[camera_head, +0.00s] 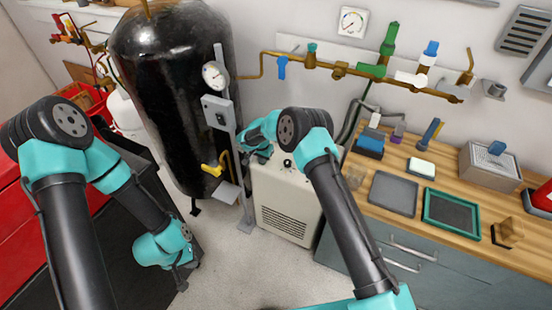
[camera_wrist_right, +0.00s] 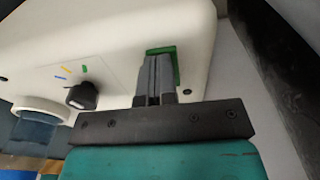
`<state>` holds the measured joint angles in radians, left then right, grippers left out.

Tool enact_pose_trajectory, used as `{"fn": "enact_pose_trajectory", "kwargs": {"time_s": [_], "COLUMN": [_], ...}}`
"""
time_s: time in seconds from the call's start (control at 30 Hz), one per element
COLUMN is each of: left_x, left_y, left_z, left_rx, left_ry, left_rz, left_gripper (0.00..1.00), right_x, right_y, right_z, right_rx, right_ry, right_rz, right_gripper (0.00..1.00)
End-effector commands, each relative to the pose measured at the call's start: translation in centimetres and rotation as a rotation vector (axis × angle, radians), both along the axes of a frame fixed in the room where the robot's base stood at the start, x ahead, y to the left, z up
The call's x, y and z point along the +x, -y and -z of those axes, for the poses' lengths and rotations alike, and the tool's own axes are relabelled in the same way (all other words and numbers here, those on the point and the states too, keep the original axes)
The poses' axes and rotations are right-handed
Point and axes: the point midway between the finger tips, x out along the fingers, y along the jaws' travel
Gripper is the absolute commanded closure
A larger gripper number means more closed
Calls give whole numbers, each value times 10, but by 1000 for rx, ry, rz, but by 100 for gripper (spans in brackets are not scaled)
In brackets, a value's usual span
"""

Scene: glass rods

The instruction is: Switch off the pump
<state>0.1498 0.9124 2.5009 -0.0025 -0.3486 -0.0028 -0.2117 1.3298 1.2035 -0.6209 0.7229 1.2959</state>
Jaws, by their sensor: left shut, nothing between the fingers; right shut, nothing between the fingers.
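The pump is a cream box (camera_head: 284,205) with a vented front, standing on the floor between the black tank and the bench. In the right wrist view its cream panel (camera_wrist_right: 120,45) fills the upper part and has a black knob (camera_wrist_right: 83,95) with coloured marks. A green-edged switch (camera_wrist_right: 165,50) is on the panel, mostly hidden behind my right gripper (camera_wrist_right: 158,62). The right gripper is shut, its fingertips at the switch; contact cannot be told. In the head view my right wrist covers the pump's top left. My left gripper (camera_head: 182,282) is shut, low over the floor at the left.
A black tank (camera_head: 170,100) and a post with a gauge (camera_head: 215,75) stand left of the pump. A wooden bench (camera_head: 455,190) with trays is at the right. Brass pipes with valves (camera_head: 375,70) run along the wall. Floor in front is clear.

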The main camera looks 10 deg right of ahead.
Motion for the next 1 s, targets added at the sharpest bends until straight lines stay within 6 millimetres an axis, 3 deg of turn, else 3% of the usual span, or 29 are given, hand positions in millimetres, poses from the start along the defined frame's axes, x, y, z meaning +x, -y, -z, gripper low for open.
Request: {"fn": "enact_pose_trajectory", "kwargs": {"time_s": [0.03,0.1,1.0], "left_x": [0,0,0], "left_y": [0,0,0], "left_z": [0,0,0], "left_rx": [0,0,0], "left_ry": [0,0,0], "left_rz": [0,-1,0], "left_gripper": [100,100,100], "right_x": [-6,-6,7], "right_y": [3,4,12], "right_z": [13,13,9], "right_rx": [-2,-2,-2], "right_ry": [-14,-15,-13], "right_rz": [2,4,2], "right_gripper": [100,100,100]}}
